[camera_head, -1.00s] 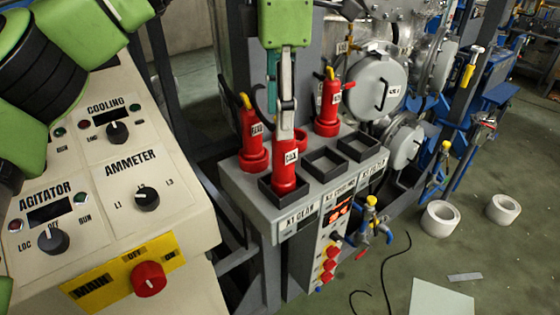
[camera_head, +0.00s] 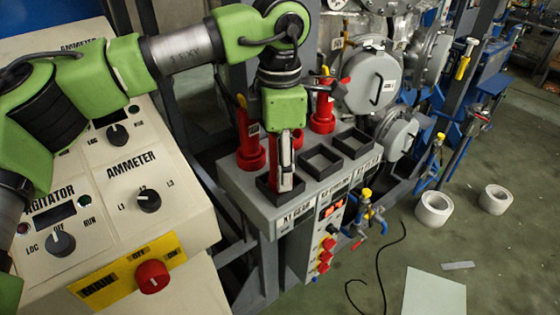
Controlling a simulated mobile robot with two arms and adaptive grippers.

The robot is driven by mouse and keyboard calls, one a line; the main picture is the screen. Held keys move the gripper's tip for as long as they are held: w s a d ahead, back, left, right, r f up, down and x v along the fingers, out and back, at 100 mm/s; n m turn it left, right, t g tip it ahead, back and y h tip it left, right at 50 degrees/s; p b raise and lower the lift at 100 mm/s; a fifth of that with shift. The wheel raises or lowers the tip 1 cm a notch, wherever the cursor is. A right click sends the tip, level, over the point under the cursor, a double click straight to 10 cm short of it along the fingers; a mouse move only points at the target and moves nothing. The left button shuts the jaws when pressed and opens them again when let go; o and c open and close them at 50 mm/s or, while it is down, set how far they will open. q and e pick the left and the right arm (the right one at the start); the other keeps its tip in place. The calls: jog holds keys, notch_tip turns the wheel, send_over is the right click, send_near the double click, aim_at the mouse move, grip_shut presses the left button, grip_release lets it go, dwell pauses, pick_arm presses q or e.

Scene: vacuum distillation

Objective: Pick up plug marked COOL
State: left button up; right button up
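My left gripper (camera_head: 285,163) points straight down over the front red plug (camera_head: 273,180), which stands upright in the front left square socket. The fingers, seen nearly edge-on, overlap the plug and hide most of it. I cannot tell whether they are closed on it. A second red plug (camera_head: 250,152) with a yellow top stands behind it to the left. A third red plug (camera_head: 322,112) stands at the back right. The plug labels are too small or hidden to read, so I cannot tell which is marked COOL. My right gripper is not in view.
Two square sockets, a middle one (camera_head: 308,166) and a right one (camera_head: 366,139), are empty on the grey socket box (camera_head: 243,186). A beige control panel (camera_head: 185,205) with knobs stands at the left. Valves and a metal vessel (camera_head: 372,80) are close behind.

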pick_arm(q)
grip_shut()
jog(key=shift+r, duration=0.1)
